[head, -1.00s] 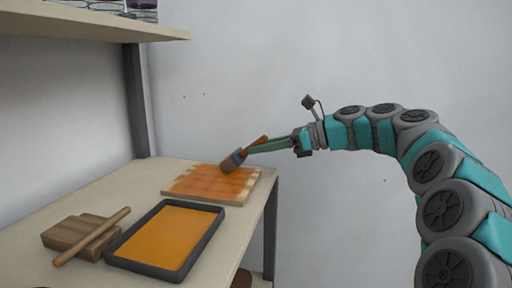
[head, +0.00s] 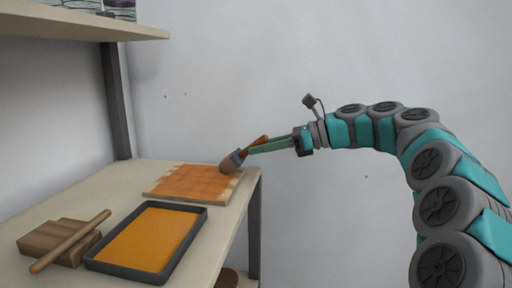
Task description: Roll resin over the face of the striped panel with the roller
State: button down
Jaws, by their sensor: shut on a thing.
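The striped panel (head: 192,184) lies flat on the bench, its face mostly orange with resin and paler stripes showing at the left and right edges. My gripper (head: 252,148) reaches in from the right and is shut on the roller's handle. The roller (head: 232,162) has a dark grey-brown head, which is over the panel's far right part and looks to be at its face; contact is hard to tell. A black tray (head: 118,270) of orange resin (head: 150,238) sits nearer on the bench, in front of the panel.
Wooden blocks (head: 48,239) with a wooden rod (head: 72,241) lying across them are left of the tray. A shelf (head: 90,28) on a dark post (head: 117,100) overhangs the bench (head: 65,200) at left. The bench's right edge is just beyond the panel.

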jog(key=shift+s+d, duration=0.1)
jog(key=shift+d, duration=0.65)
jog(key=shift+r, duration=3)
